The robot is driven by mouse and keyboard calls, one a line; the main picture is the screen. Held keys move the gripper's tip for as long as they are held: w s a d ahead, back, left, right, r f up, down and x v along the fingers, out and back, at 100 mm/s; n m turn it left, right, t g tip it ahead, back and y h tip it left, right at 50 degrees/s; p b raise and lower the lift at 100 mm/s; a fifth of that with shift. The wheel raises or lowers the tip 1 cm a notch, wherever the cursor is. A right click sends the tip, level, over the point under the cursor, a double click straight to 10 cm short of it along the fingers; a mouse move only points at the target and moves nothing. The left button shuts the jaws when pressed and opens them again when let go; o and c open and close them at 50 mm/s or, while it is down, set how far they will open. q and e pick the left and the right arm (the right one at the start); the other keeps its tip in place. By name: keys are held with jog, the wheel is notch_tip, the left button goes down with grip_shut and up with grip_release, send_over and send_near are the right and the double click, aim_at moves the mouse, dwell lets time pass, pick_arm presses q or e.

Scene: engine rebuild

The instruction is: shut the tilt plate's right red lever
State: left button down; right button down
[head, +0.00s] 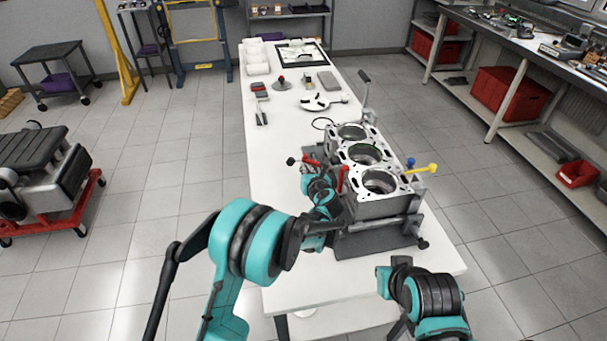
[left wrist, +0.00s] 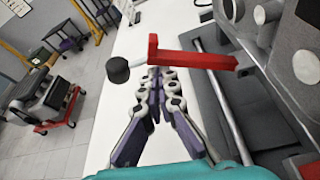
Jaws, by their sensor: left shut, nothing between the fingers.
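The engine block (head: 365,160) sits on a dark grey tilt plate (head: 375,240) at the table's near end. Red lever parts (head: 312,161) with a black knob (head: 290,161) stick out at the block's left side. In the left wrist view one red lever (left wrist: 195,60) with a black knob (left wrist: 117,70) crosses just beyond my fingertips. My left gripper (head: 320,185) is close beside the levers; in the wrist view its fingers (left wrist: 157,78) are together and empty. Whether they touch the lever is unclear. My right arm shows at the lower right, but its fingers do not.
A yellow lever (head: 420,169) and a blue knob (head: 410,161) stand at the block's right. The white table (head: 275,185) is bare left of the block. A dark handle (head: 364,78) rises behind the block.

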aim_at(307, 159)
pick_arm(q)
jog(key=shift+w+d+r+p, duration=0.1)
jog(key=shift+d+r+p, duration=0.25)
jog(key=shift+r, duration=0.35)
jog(key=shift+d+r+p, duration=0.1)
jog(key=shift+d+r, duration=0.35)
jog(key=shift+r, duration=0.2)
